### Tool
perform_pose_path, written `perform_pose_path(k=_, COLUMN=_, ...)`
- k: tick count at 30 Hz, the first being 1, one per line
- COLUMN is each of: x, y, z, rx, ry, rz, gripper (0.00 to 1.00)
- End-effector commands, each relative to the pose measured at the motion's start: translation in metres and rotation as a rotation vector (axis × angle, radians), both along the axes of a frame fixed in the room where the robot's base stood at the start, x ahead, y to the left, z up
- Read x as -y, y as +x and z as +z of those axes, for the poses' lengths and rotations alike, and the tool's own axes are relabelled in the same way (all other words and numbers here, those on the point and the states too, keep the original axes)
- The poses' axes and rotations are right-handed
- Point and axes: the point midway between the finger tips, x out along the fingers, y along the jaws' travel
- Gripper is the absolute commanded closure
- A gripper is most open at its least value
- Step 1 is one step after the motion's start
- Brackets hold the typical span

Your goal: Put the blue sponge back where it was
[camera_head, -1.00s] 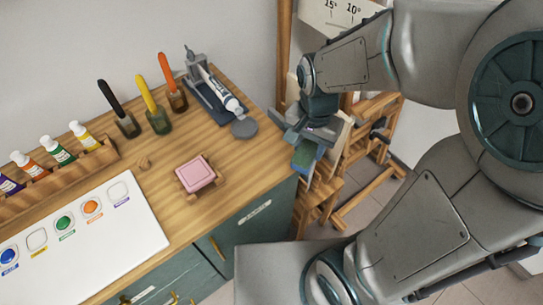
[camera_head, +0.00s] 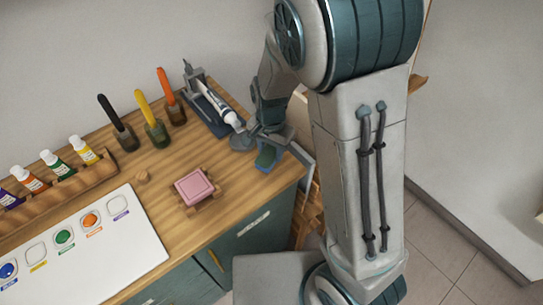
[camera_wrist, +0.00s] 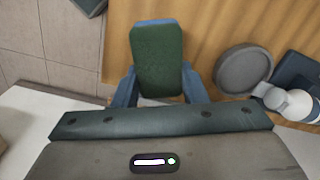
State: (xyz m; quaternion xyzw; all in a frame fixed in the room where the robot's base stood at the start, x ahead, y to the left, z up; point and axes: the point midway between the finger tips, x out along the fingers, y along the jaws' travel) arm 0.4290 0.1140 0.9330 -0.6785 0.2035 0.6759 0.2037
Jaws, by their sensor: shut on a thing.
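The blue sponge (camera_head: 266,158) is in my gripper (camera_head: 267,146), at the right end of the wooden worktop in the head view. In the wrist view the sponge (camera_wrist: 158,58) shows a green face with blue edges, between the two fingers of my gripper (camera_wrist: 157,88). My gripper is shut on it. The sponge appears over the worktop near its edge; I cannot tell whether it touches the wood. A pink block (camera_head: 194,186) sits on a small wooden stand (camera_head: 213,206) to the left of the sponge.
A grey disc (camera_wrist: 243,70) and a white tube in a dark holder (camera_head: 213,105) are close beside my gripper. Several brushes in jars (camera_head: 126,137) stand behind. A white paint palette (camera_head: 110,245) and a bottle rack (camera_head: 60,192) are at left. Bare wood lies around the pink block.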

Motion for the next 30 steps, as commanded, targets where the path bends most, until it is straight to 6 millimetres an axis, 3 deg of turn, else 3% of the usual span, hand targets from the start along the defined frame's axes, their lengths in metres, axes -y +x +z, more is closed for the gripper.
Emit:
perform_pose_path(k=7, x=0.001, y=-0.001, z=-0.032, rx=-0.004, ry=-0.002, rz=-0.001, gripper=0.8)
perform_pose_path(k=20, x=0.0, y=-0.001, z=-0.04, rx=-0.001, ry=-0.001, rz=0.0, gripper=0.8)
perform_pose_path(k=21, x=0.001, y=-0.001, z=-0.04, rx=-0.001, ry=-0.001, rz=0.0, gripper=0.59)
perform_pose_path(k=23, x=0.0, y=-0.001, z=-0.039, rx=-0.001, ry=-0.001, rz=0.0, gripper=0.42)
perform_pose_path(k=30, x=0.001, y=-0.001, z=-0.039, rx=-0.001, ry=-0.001, rz=0.0, gripper=0.4)
